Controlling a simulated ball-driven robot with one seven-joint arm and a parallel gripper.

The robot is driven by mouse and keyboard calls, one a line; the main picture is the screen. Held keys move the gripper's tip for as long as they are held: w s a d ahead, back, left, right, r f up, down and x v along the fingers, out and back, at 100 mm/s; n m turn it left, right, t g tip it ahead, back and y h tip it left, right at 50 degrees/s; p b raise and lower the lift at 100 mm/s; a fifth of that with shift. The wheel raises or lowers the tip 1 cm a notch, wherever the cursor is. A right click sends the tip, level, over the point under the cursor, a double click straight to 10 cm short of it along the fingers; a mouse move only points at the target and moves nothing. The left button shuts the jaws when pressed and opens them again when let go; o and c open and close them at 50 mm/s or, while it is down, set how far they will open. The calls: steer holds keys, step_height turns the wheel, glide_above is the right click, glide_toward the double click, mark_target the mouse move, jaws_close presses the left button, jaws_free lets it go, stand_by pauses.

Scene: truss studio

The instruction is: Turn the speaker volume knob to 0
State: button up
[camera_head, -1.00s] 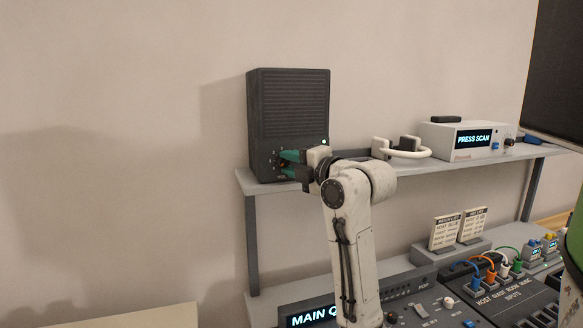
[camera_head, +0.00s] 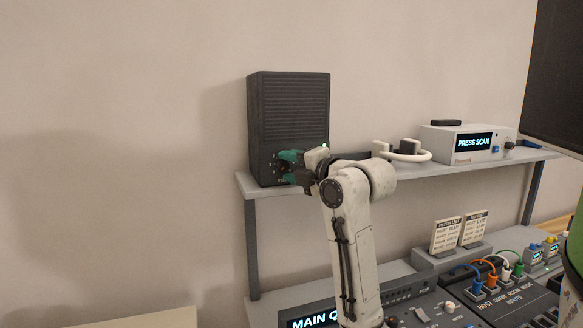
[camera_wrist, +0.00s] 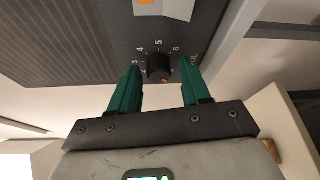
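The black speaker (camera_head: 288,108) stands on the left end of the shelf, with a small green light at its lower right. Its round black volume knob (camera_wrist: 158,66) shows in the wrist view, with pale numbers around it and an orange mark on its lower edge. In the head view my gripper hides the knob. My gripper (camera_wrist: 161,78) is at the speaker's lower front, its two green fingers apart. The knob lies between the fingertips, with a visible gap on each side. My gripper also shows in the head view (camera_head: 286,168).
The grey shelf (camera_head: 228,188) also holds a white looped item (camera_head: 408,155) and a box reading PRESS SCAN (camera_head: 462,144). Below is a mixing desk (camera_head: 440,305) with coloured cables and two label cards (camera_head: 447,235). A dark screen (camera_head: 560,75) is at right.

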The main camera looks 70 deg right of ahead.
steer(key=shift+o, duration=0.6)
steer(key=shift+s, duration=0.1)
steer(key=b+v, duration=0.7)
steer(key=v, duration=0.3)
steer(key=shift+s+a, duration=0.2)
steer(key=shift+s, duration=0.05)
